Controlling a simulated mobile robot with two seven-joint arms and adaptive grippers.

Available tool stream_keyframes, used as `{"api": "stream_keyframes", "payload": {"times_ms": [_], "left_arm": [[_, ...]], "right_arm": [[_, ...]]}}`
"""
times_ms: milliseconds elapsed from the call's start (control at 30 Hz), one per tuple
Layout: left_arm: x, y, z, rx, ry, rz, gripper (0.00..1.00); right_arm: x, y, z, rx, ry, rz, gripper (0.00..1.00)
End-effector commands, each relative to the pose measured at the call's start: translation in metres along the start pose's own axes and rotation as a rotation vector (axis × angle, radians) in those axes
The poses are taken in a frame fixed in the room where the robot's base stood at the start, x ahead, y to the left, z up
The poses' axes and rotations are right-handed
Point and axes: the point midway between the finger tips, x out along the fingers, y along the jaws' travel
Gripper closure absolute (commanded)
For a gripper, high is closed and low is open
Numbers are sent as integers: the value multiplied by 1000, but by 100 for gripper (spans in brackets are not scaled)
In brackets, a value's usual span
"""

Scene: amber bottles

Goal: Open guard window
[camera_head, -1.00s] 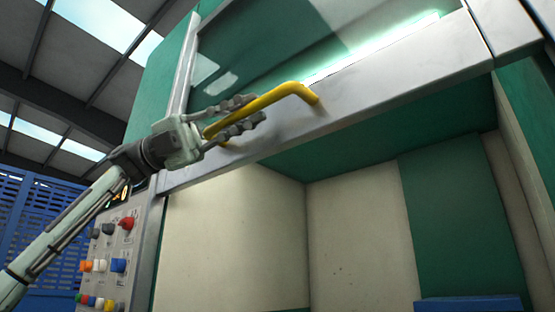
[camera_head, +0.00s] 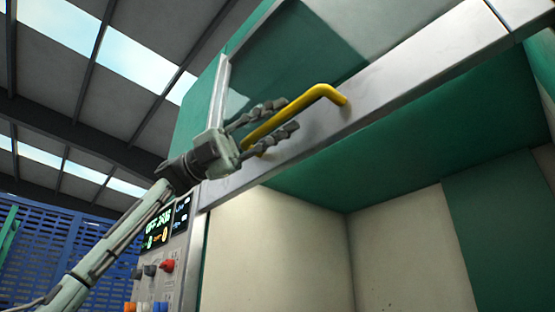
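The guard window (camera_head: 400,87) is a pane in a wide pale metal frame, raised above the open front of the machine. A yellow bar handle (camera_head: 325,92) is fixed to its frame. My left gripper (camera_head: 291,114) comes from the left with one dark finger above the bar and one below it. The fingers close around the bar near its left part; small gaps are hard to judge. The handle's left end is partly hidden by the lower finger. My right gripper is not in view.
Blue lattice fencing (camera_head: 45,255) is at far left. The machine's interior (camera_head: 400,250) below the window looks empty where visible.

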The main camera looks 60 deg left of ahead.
Motion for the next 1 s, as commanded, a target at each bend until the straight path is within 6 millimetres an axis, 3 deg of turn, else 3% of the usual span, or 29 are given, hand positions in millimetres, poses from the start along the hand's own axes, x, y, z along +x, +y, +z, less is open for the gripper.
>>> {"api": "stream_keyframes", "payload": {"times_ms": [433, 800, 1000], "left_arm": [[-8, 0, 0, 0, 0, -1, 64], [-81, 0, 0, 0, -1, -2, 64], [-111, 0, 0, 0, 0, 0, 64]], "right_arm": [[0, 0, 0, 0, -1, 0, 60], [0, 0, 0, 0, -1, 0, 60], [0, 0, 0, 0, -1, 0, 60]]}}
